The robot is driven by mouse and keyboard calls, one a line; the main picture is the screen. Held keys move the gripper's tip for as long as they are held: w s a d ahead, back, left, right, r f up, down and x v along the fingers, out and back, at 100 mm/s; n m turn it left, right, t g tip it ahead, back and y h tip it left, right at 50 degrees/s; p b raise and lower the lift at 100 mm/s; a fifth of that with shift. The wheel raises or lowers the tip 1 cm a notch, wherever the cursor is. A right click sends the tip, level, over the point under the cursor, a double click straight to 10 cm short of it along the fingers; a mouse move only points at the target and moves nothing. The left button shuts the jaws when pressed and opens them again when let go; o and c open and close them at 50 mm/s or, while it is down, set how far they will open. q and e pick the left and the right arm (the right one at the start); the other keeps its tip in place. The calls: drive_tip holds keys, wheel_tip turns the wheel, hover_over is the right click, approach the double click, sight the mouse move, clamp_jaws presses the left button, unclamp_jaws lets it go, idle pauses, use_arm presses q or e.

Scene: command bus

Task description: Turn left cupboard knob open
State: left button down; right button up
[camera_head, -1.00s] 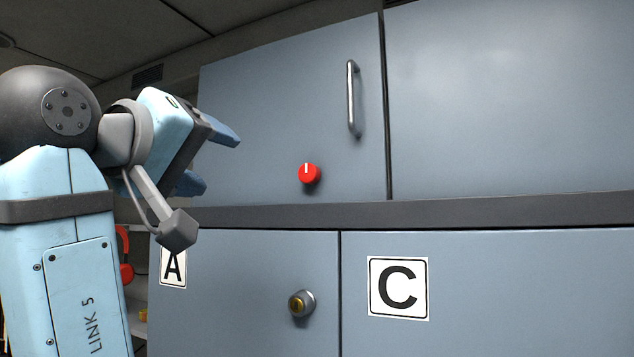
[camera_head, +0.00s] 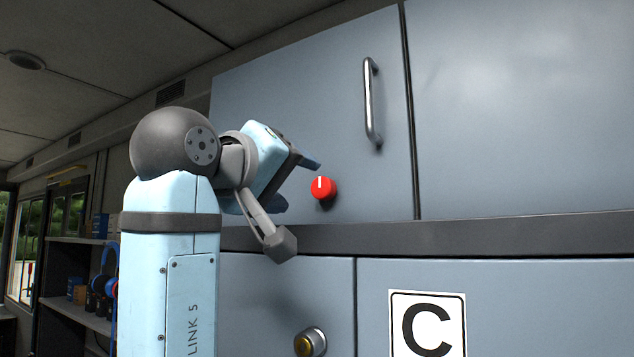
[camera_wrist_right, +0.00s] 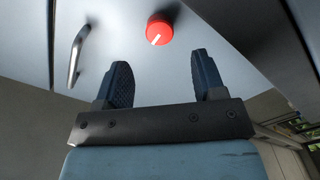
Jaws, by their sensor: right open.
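The red knob (camera_head: 323,188) with a white mark sits on the upper blue-grey cupboard door (camera_head: 300,110), below and left of its metal handle (camera_head: 370,100). In the head view the white mark points up. My right gripper (camera_head: 301,184) is open and empty, just left of the knob and apart from it. In the right wrist view the knob (camera_wrist_right: 160,29) shows ahead, between and beyond the two open fingers (camera_wrist_right: 160,80). The handle (camera_wrist_right: 78,54) is at the left there. My left gripper is not in view.
A grey ledge (camera_head: 450,235) runs below the upper doors. Lower doors carry a round lock (camera_head: 309,342) and a letter C sign (camera_head: 428,325). Shelves (camera_head: 80,315) with headphones and boxes stand at the far left. The door surface around the knob is clear.

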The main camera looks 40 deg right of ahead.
sight(320, 187)
drive_tip(key=p+x, duration=0.1)
drive_tip(key=x, duration=0.5)
drive_tip(key=shift+w+d, duration=0.1)
drive_tip(key=shift+d, duration=0.25)
drive_tip(key=c, duration=0.9)
